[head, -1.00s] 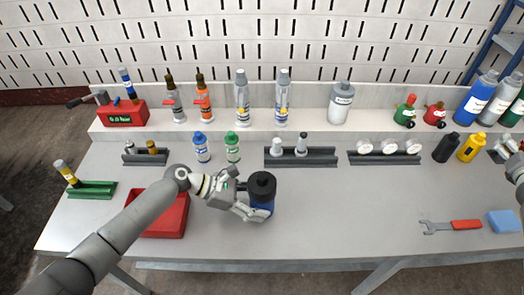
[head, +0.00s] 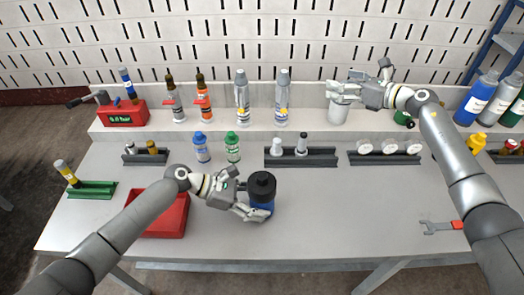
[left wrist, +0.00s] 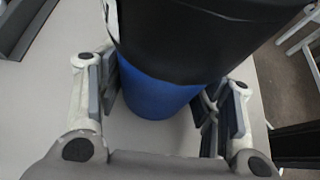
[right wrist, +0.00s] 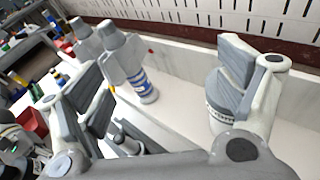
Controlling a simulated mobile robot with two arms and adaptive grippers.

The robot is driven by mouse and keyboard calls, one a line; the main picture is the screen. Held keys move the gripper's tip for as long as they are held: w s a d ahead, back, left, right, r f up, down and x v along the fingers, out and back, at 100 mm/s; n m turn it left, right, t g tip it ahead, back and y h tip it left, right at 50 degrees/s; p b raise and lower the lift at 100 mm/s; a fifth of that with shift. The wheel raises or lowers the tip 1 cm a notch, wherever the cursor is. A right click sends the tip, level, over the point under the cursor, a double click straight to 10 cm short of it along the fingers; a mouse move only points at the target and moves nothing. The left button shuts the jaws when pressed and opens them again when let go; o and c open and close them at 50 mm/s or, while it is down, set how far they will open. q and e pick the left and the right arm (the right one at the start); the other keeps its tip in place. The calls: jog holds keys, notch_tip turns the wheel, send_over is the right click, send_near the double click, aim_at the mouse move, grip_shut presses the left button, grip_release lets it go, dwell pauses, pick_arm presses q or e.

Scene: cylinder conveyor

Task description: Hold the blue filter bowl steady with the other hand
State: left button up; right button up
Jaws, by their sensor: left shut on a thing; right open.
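The blue filter bowl (head: 261,209) with a black cap (head: 262,186) stands upright on the front of the workbench, left of centre. My left gripper (head: 245,205) is shut on the bowl from the left. In the left wrist view its fingers lie on both sides of the blue bowl (left wrist: 155,95), with the black cap above. My right gripper (head: 340,90) is open and empty at the back shelf, at the upper part of a white-grey canister (head: 338,114). In the right wrist view the canister (right wrist: 217,115) shows partly behind the right finger.
A red tray (head: 172,221) lies left of the bowl, under my left arm. Grey racks (head: 300,162) with small fittings stand behind it. Spray cans (head: 283,100) stand left of my right gripper. A wrench (head: 435,227) lies at right; the centre-front bench is clear.

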jog(key=s+a+r+n+g+y, duration=0.1)
jog(key=s+a+n+g, duration=0.2)
jog(key=a, duration=0.5)
jog(key=s+a+r+n+g, duration=0.1)
jog(key=s+a+n+g, duration=0.2)
jog(key=a, duration=0.4)
jog(key=n+g+h, duration=0.5)
jog(key=n+h, duration=0.4)
jog(key=h, duration=0.2)
send_near(262, 185)
jog(key=shift+w+a, duration=0.3)
jog(key=shift+w, duration=0.25)
jog(key=shift+w+a, duration=0.25)
jog(key=shift+w, duration=0.35)
jog(key=shift+s+d+n, duration=0.2)
jog(key=shift+d+n, duration=0.1)
jog(key=shift+s+d+f, duration=0.1)
jog(key=shift+d+f, duration=0.05)
jog(key=shift+f, duration=0.35)
notch_tip(262, 185, down, 11)
jog(key=shift+f, duration=0.1)
jog(key=shift+c, duration=0.5)
